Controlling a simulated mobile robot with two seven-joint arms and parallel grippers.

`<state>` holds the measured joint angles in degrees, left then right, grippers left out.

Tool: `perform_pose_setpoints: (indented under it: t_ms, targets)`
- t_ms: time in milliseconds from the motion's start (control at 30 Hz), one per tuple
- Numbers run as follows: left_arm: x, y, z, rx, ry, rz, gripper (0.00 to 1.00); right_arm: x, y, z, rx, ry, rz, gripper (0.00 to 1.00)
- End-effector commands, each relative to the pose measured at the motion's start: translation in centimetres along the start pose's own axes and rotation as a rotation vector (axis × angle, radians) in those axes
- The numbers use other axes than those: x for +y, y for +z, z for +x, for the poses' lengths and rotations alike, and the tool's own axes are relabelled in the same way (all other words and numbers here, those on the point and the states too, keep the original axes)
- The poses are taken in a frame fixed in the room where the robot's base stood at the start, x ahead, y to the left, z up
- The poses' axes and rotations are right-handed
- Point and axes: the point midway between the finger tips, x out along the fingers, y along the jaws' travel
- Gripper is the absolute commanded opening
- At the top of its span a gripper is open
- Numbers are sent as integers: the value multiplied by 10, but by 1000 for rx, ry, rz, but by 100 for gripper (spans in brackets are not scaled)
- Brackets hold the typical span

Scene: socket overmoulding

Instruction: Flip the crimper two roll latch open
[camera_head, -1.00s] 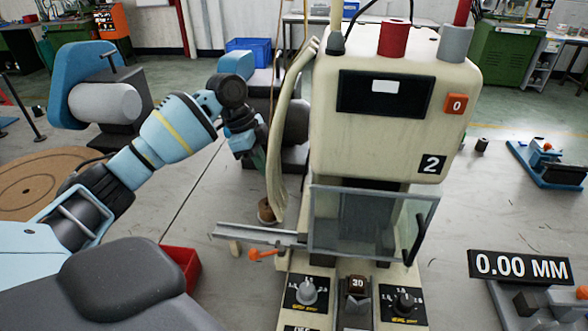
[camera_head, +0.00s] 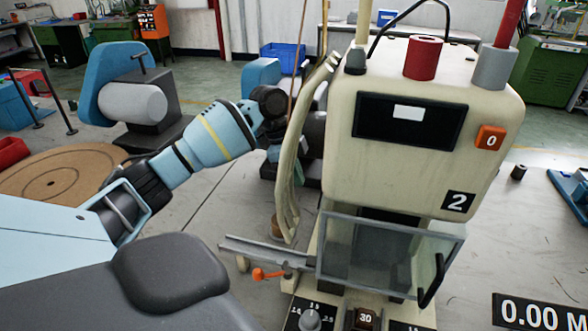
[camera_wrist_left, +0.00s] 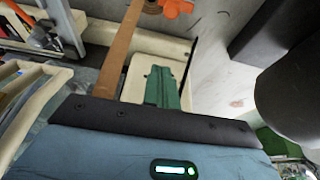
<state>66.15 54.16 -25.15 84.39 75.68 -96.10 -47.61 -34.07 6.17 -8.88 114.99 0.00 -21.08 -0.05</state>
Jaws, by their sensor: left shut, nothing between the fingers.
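Crimper two (camera_head: 425,150) is the cream machine marked with a 2, right of centre in the head view. A small orange lever (camera_head: 268,274) sits by its feed rail; I cannot tell whether this is the roll latch. My left gripper (camera_head: 277,152) is left of the crimper, partly hidden behind its pale hoses. In the left wrist view its green fingers (camera_wrist_left: 164,88) are shut and empty. The orange part is apart from the fingers. My right gripper is out of view.
A clear guard (camera_head: 385,255) with a black handle covers the crimper's front. The pale hoses (camera_head: 290,165) hang close to my left gripper. A blue and grey machine (camera_head: 135,100) and a round brown board (camera_head: 60,180) stand at left.

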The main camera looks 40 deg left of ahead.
Motion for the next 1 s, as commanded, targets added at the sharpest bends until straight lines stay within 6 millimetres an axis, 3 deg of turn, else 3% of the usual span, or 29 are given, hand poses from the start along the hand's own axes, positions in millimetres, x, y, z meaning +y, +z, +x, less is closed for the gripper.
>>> perform_pose_setpoints:
  t_ms: [400,700,1000]
  targets:
    - [1,0,79,-1,5,0,0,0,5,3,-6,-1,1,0]
    - [0,33,65,-1,0,0,0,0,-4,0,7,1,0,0]
    - [0,38,64,0,1,1,0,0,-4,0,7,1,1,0]
